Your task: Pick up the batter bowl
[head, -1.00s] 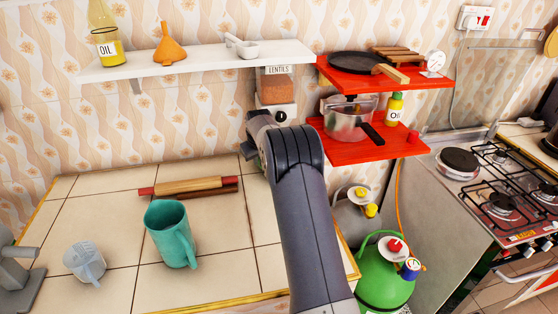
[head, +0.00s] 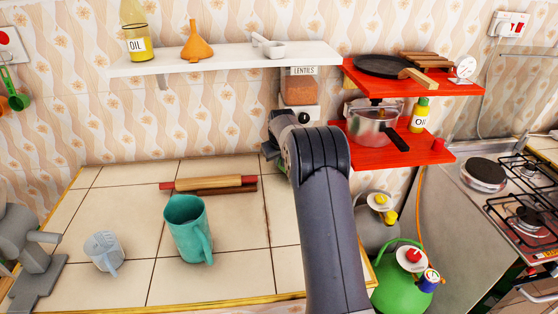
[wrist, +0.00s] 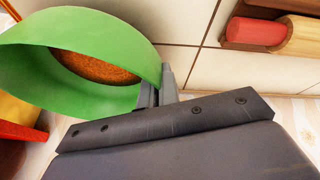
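The green batter bowl (wrist: 140,50) fills the upper left of the wrist view, with an orange-brown patch showing inside it. In the head view only a sliver of green (head: 269,150) shows beside my arm's end; my arm hides the rest. My gripper (wrist: 158,88) is at the bowl's near rim. Its two fingers are close together with the bowl's wall seeming to be between them. Whether the bowl is clear of the counter cannot be told.
A rolling pin (head: 208,183), a teal jug (head: 188,228) and a small measuring cup (head: 104,252) stand left of my arm on the tiled counter (head: 245,265). A lentil dispenser (head: 299,88) and red shelves (head: 385,157) are close behind and right.

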